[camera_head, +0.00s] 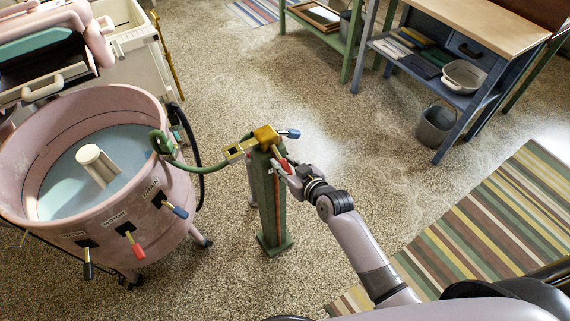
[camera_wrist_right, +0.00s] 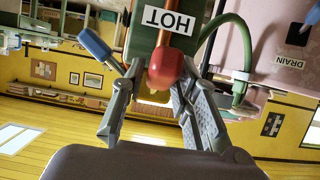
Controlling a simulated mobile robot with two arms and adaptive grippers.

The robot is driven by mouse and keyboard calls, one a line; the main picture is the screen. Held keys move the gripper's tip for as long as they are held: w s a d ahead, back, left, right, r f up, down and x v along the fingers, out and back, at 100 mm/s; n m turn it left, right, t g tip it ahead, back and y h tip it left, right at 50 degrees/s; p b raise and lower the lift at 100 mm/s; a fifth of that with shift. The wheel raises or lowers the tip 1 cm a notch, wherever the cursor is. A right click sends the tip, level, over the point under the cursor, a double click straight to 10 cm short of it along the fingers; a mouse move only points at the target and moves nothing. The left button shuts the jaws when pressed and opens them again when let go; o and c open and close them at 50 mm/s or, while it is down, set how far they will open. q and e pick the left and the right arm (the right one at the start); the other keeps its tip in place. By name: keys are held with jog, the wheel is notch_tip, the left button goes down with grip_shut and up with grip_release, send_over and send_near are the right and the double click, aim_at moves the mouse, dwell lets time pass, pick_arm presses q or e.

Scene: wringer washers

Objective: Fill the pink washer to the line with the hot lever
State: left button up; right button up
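The pink washer (camera_head: 150,238) stands at the left, its tub open. A pale blue surface and a cream agitator post (camera_head: 97,165) show inside; no fill line is readable. A green stand (camera_head: 271,205) beside it carries a brass valve (camera_head: 266,136), and a green hose (camera_head: 195,168) runs to the tub rim. The red hot lever (camera_head: 283,163) shows in the right wrist view (camera_wrist_right: 166,68), below a HOT label (camera_wrist_right: 167,20). My right gripper (camera_head: 287,168) has its fingers apart on either side of the red knob. Contact is unclear. My left gripper is out of view.
A blue lever (camera_head: 290,133) is on the valve's far side. The washer front has red (camera_head: 136,247), blue (camera_head: 176,209) and black (camera_head: 88,268) levers. A workbench (camera_head: 470,25), a bucket (camera_head: 435,125) and a striped rug (camera_head: 490,235) are at the right. Open floor surrounds the stand.

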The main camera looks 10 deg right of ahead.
grip_shut()
dwell(0.4)
jog(key=f+t+b, duration=0.1)
jog(key=b, duration=0.2)
jog(key=shift+w+f+b, duration=0.15)
jog(key=shift+f+b, duration=0.05)
jog(key=shift+b, duration=0.15)
jog(key=shift+y+b, duration=0.3)
jog(key=shift+b, duration=0.15)
jog(key=shift+r+t, duration=0.2)
jog(key=shift+t, duration=0.1)
jog(key=shift+o, duration=2.1)
grip_release()
jog(key=shift+a, duration=0.1)
